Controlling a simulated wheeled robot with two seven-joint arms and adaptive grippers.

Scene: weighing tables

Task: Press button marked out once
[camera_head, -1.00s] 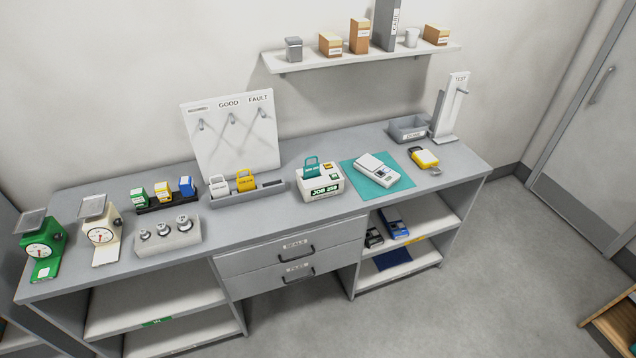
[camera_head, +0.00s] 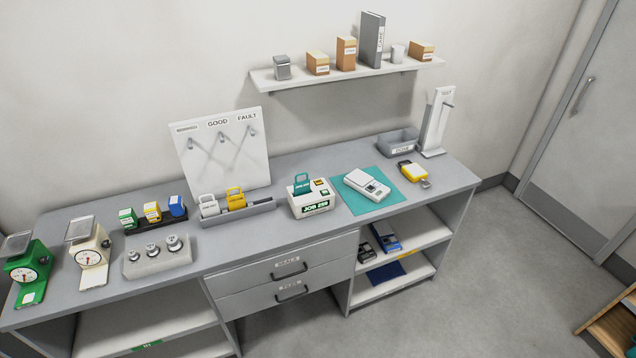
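No button that I can read as "out" shows in the head view. A white box labelled JOB 258 (camera_head: 315,208) stands on the bench and holds a teal tag (camera_head: 302,185). Small yellow or orange patches (camera_head: 320,182) show on its top; their markings are too small to read. A white device (camera_head: 367,184), apparently a small scale, lies on a teal mat (camera_head: 346,203) to its right; any button markings on it are unreadable. Neither of my grippers is in view.
On the bench (camera_head: 235,232) stand green (camera_head: 28,268) and cream (camera_head: 88,245) dial scales, a weight block (camera_head: 157,262), a GOOD/FAULT board (camera_head: 222,155), a yellow device (camera_head: 407,171) and a grey bin (camera_head: 398,142). Drawers (camera_head: 283,270) are closed.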

